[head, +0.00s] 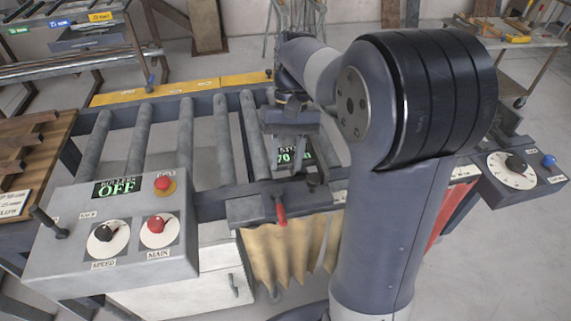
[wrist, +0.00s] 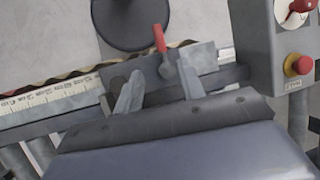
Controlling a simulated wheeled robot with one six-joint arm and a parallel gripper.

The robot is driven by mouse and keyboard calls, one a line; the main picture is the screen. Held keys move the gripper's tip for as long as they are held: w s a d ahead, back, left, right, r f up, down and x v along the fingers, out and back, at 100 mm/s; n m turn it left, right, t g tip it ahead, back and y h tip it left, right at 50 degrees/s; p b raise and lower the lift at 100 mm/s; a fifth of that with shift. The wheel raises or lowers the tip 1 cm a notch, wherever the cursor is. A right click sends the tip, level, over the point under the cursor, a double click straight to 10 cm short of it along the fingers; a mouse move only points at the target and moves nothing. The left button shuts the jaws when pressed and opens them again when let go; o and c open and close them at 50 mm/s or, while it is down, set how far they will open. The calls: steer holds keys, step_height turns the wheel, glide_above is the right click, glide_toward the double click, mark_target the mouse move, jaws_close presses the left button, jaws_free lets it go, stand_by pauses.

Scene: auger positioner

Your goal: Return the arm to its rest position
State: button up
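My arm (head: 385,200) rises at the right of the head view, bends at a large dark joint and reaches over the roller table. My gripper (head: 298,172) hangs above the front rail, partly hidden by my own wrist. In the wrist view my gripper's two fingers (wrist: 160,85) are spread wide apart with nothing held between them. Just beyond the fingertips is a grey stop block (wrist: 192,62) with a small red-handled lever (wrist: 159,40). The lever (head: 280,209) also shows below my gripper in the head view. I cannot tell whether the fingers touch the block.
A control box (head: 115,238) with knobs and an "OFF" display stands at front left. Rollers (head: 185,140) lie left of my gripper. A ruler scale (wrist: 50,103) runs along the rail. A dial box (head: 520,172) is at right. Open floor shows beyond the right side.

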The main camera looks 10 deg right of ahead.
mark_target(281, 209)
stand_by(0.4)
steer(key=p+x, duration=0.1)
steer(key=x, duration=1)
steer(key=shift+s, duration=0.1)
steer(key=shift+r, duration=0.1)
